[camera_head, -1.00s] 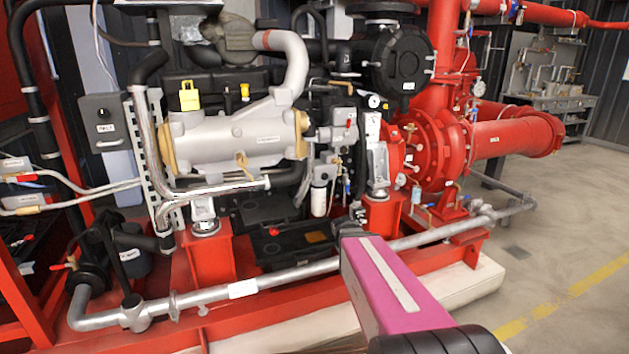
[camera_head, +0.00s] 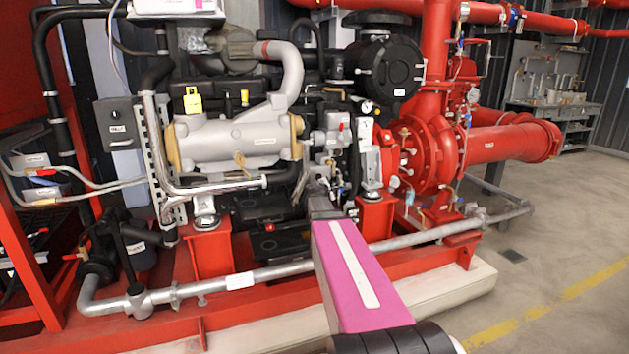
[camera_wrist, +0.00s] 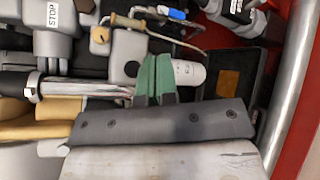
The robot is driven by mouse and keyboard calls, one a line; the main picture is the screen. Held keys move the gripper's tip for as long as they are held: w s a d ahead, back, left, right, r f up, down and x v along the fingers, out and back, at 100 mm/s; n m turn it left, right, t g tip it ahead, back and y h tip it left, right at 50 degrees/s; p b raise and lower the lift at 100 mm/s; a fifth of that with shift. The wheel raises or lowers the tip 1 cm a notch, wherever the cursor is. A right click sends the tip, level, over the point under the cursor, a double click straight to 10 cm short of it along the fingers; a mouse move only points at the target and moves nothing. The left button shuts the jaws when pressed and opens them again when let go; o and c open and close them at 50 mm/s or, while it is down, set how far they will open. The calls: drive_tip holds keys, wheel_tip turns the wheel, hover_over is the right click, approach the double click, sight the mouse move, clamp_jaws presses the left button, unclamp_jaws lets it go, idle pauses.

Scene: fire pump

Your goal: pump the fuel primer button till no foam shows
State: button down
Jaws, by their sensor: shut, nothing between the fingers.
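My gripper (camera_wrist: 154,80) is shut and empty, its green fingertips pressed together in the wrist view. The fingertips overlap a white filter canister (camera_wrist: 188,73) and the grey filter head (camera_wrist: 128,52) beside it; I cannot tell whether they touch. A tan round knob (camera_wrist: 100,37) sits on a grey block beyond the fingertips; I cannot tell whether it is the fuel primer button. In the head view my gripper (camera_head: 322,203) is in front of the engine's filter area, hiding part of it. No foam can be made out in either view.
A long grey pipe (camera_head: 270,272) crosses low in front of the engine. The red pump casing (camera_head: 428,155) stands right. Open floor (camera_head: 560,230) lies farther right.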

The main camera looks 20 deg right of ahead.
drive_tip(key=shift+w, duration=0.15)
drive_tip(key=w, duration=0.8)
drive_tip(key=shift+w, duration=0.25)
drive_tip(key=shift+w+a, duration=0.1)
drive_tip(key=shift+w, duration=0.05)
idle(2.0)
drive_tip(key=shift+w, duration=0.25)
drive_tip(key=shift+w, duration=0.9)
idle(1.1)
drive_tip(key=shift+s, duration=1.3)
drive_tip(key=shift+s, duration=2.5)
